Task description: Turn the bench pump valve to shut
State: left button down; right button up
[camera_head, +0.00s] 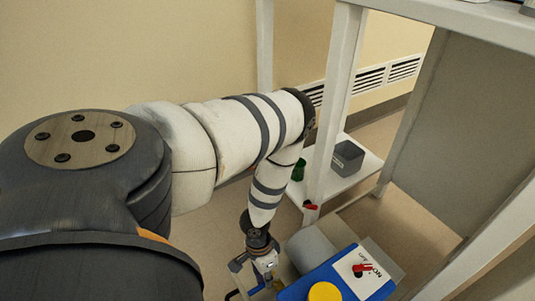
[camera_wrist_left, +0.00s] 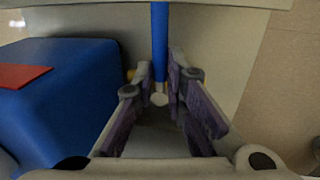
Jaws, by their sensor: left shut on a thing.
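My left gripper (camera_head: 262,272) is low in the head view, left of the blue pump body (camera_head: 318,286). In the left wrist view its fingers (camera_wrist_left: 160,98) are closed around the end of a narrow blue bar (camera_wrist_left: 160,42), which looks like a valve handle. A pale round end shows between the fingertips. The blue body (camera_wrist_left: 72,105) stands left of the fingers in that view, apart from them. Which way the valve is set cannot be told. My right gripper is not in view.
White frame posts (camera_head: 333,110) stand close to my arm. A low shelf holds a grey bin (camera_head: 347,157) and a green cup (camera_head: 298,170).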

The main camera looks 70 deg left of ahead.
pick_arm(q)
jog(key=shift+s, duration=0.15)
dwell(0.4)
jog(key=c, duration=1.6)
grip_release()
jog(key=shift+c, duration=0.2)
notch_tip(320, 180, up, 12)
jog(key=a, duration=0.2)
jog(key=shift+a+f, duration=0.15)
jog(key=shift+s, duration=0.1)
